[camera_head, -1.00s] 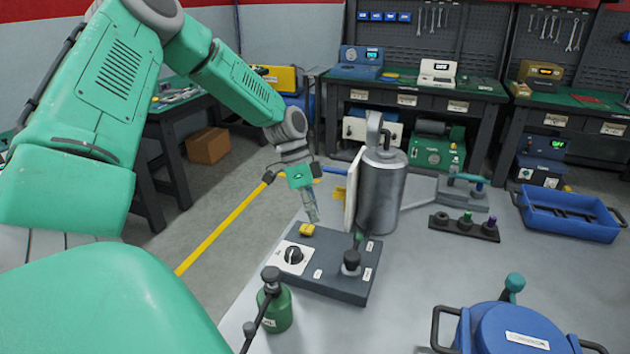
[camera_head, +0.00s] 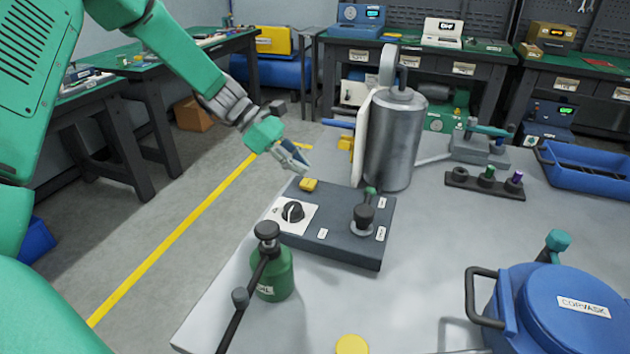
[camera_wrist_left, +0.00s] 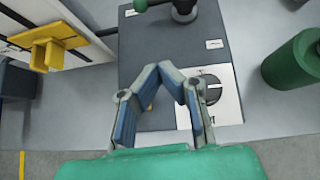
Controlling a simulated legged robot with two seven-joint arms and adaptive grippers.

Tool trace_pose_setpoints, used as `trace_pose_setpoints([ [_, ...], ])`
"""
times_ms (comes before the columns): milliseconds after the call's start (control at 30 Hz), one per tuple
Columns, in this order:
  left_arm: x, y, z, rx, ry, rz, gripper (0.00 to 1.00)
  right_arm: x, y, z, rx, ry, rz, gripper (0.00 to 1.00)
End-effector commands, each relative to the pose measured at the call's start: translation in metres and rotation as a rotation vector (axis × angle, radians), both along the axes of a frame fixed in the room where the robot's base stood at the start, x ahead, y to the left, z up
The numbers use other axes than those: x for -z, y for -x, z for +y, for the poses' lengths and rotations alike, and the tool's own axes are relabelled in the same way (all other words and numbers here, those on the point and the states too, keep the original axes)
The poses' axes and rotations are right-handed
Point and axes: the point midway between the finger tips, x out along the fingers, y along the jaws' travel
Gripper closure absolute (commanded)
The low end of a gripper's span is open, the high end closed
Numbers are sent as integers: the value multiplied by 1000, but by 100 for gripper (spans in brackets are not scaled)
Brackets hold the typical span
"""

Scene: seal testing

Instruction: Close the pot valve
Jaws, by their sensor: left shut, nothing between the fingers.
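The blue pot (camera_head: 565,318) stands at the lower right of the head view, partly cut off by the frame edge. It has a dark side handle and a white label. A teal-knobbed valve (camera_head: 557,241) rises at its back rim. My left gripper (camera_head: 303,165) is far from the pot, above the back left edge of a dark grey control box (camera_head: 350,240). Its fingers are shut and empty; in the left wrist view the fingertips (camera_wrist_left: 168,72) meet over the box beside a black rotary knob (camera_wrist_left: 212,88). The pot is outside the wrist view. My right gripper is not visible.
The box carries a green-tipped lever (camera_head: 366,212) and a yellow button (camera_head: 309,185). A green bottle (camera_head: 273,277) stands in front, a steel cylinder (camera_head: 396,140) behind. A fittings rack (camera_head: 484,184) and blue tray (camera_head: 590,170) lie farther right. Bare tabletop lies between box and pot.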

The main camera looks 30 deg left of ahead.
Motion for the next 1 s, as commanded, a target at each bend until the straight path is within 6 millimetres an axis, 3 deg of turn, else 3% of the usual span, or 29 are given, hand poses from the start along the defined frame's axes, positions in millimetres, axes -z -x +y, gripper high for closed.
trace_pose_setpoints([
  [433, 61, -19, -64, 6, 1, 0, 100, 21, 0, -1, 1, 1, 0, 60],
  [700, 52, -30, -96, 5, 1, -3, 100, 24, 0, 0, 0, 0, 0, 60],
  [1000, 49, -31, -103, 5, -1, -3, 100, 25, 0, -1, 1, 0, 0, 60],
])
